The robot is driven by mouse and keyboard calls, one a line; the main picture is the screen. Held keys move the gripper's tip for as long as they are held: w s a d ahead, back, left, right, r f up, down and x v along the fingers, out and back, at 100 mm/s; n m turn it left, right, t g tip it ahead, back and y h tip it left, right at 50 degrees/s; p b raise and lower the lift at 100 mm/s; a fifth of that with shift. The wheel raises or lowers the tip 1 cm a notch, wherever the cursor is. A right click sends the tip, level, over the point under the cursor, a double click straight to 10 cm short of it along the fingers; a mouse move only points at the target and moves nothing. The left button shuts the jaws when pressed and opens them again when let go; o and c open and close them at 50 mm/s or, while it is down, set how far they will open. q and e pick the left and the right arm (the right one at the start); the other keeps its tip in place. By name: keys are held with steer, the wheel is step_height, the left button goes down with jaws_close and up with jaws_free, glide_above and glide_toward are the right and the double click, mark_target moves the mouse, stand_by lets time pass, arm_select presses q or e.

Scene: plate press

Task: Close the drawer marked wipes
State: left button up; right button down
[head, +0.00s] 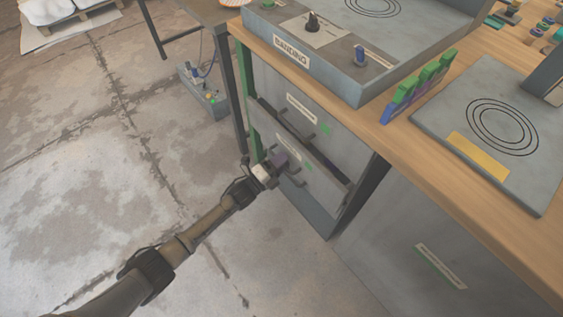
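A drawer unit under the workbench has an upper drawer front (283,97) and a lower drawer front (318,188). The lower one stands out a little, with a dark gap along its top edge. Each front carries a pale label and a small green mark; the label words are too small to read, so I cannot tell which says wipes. My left gripper (279,162) is at the left part of the lower front, near its handle. Whether it touches is unclear, and its fingertips are too small to judge. My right gripper is out of view.
The wooden bench top (398,146) holds a grey machine marked BANDING (385,55), a green and blue rack (420,84) and a grey plate with rings (470,125). A grey box (205,98) lies on the floor. The concrete floor at left is mostly clear.

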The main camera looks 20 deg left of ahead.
arm_select(q)
jaws_close()
stand_by(0.4)
steer(key=shift+w, duration=0.1)
